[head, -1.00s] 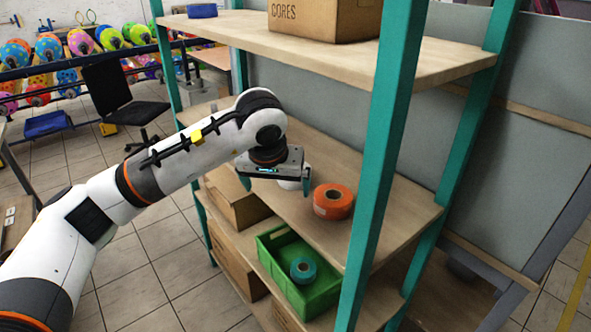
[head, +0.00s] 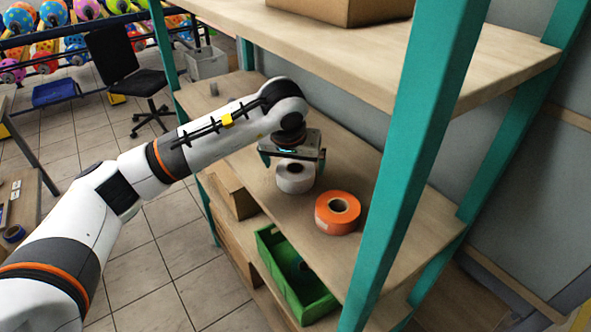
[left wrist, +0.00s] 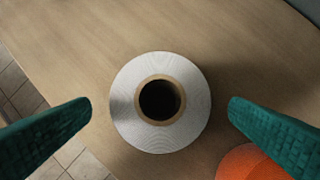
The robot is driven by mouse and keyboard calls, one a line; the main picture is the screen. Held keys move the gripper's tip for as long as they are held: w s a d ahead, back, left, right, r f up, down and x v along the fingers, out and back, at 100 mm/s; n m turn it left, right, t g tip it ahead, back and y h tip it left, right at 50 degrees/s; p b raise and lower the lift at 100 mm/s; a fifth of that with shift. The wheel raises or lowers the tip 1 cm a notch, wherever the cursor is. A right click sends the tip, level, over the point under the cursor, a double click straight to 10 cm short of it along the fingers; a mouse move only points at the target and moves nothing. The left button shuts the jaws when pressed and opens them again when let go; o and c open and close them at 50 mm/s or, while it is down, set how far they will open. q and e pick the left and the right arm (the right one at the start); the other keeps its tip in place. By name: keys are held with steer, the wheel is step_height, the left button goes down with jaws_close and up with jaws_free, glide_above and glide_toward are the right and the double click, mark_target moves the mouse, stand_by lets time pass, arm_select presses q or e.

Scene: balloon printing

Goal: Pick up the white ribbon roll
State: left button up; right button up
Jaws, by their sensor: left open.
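The white ribbon roll (head: 294,177) sits on the middle shelf board under my left gripper. In the left wrist view the white roll (left wrist: 197,103) lies flat with its round cardboard core facing the camera. My left gripper (head: 292,163) is open above it. In the left wrist view its two green fingers (left wrist: 160,108) stand on either side of the roll, with a gap on each side. The gripper hides the top of the roll in the head view. My right gripper is not in view.
An orange roll (head: 337,212) stands on the same board (head: 250,133), close to the right of the white roll. A green shelf post (head: 408,150) rises at the front right. A green crate (head: 281,270) is on the shelf below, and another board is above.

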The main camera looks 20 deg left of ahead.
mark_target(296, 167)
arm_select(q)
steer(key=x, duration=0.3)
steer(key=shift+w+f+p, duration=0.25)
steer(key=shift+w+p, duration=0.05)
steer(key=shift+w, duration=0.05)
steer(key=shift+s, duration=0.1)
steer(key=shift+c, duration=0.3)
steer(key=c, duration=1)
steer(key=shift+r, duration=0.15)
steer(key=shift+r+b, duration=0.4)
steer(key=shift+r, duration=0.15)
step_height(296, 167, up, 2)
steer(key=shift+r+b, duration=0.15)
steer(key=shift+b, duration=0.3)
steer(key=s+d+b, duration=0.1)
steer(key=s+b, duration=0.3)
steer(key=s, duration=1.3)
steer(key=shift+s+d, duration=0.25)
steer(key=shift+s, duration=0.15)
